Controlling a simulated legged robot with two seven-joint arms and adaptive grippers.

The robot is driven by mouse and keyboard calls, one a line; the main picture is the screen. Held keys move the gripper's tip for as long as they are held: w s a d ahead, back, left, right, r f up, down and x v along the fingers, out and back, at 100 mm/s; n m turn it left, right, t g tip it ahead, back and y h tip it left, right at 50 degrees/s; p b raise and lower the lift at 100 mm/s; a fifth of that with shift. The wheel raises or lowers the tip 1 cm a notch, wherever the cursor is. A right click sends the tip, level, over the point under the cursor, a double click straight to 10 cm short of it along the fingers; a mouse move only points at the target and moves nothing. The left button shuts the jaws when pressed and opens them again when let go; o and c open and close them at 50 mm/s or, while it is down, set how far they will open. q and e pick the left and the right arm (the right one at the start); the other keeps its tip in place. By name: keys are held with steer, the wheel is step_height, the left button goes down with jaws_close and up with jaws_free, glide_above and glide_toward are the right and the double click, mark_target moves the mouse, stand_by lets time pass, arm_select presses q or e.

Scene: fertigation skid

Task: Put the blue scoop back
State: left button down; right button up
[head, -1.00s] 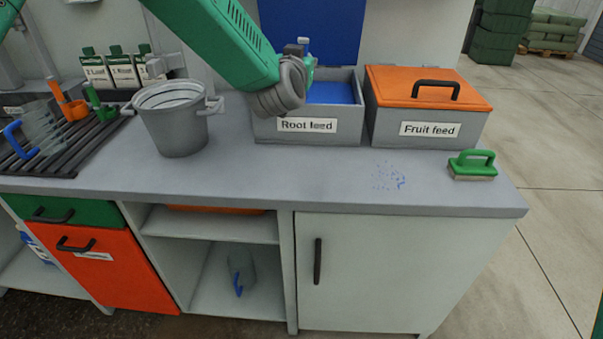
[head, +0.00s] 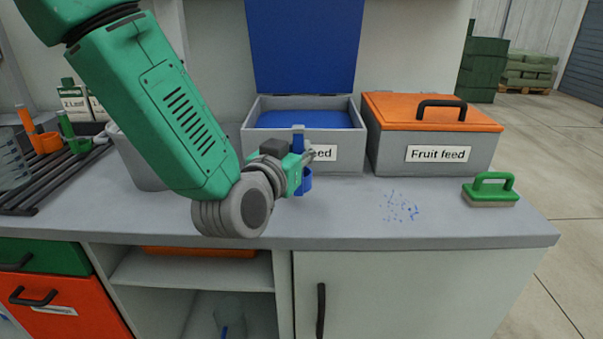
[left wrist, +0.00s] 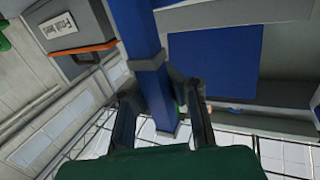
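My left gripper (head: 300,160) is in front of the open Root feed box (head: 262,150), above the counter. It is shut on the blue scoop (head: 305,184), whose handle points up and whose cup hangs below the fingers. In the left wrist view the blue handle (left wrist: 143,30) runs between the two fingers (left wrist: 162,110). The rack (head: 35,185) at the left holds an orange scoop (head: 46,142) and a green scoop (head: 75,142). My right gripper is not in view.
The Root feed box has its blue lid (head: 303,45) raised. A closed Fruit feed box (head: 390,150) stands beside it. Blue granules (head: 400,207) lie on the counter near a green brush (head: 490,190). My left arm partly hides a grey bucket (head: 135,165).

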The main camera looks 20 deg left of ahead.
arm_select(q)
steer(key=f, duration=0.2)
steer(key=f+b, duration=0.1)
steer(key=shift+a+f, duration=0.3)
steer(key=shift+f, duration=0.05)
steer(key=shift+r, duration=0.1)
steer(key=shift+d, duration=0.15)
steer(key=c, duration=1.7)
jaws_free()
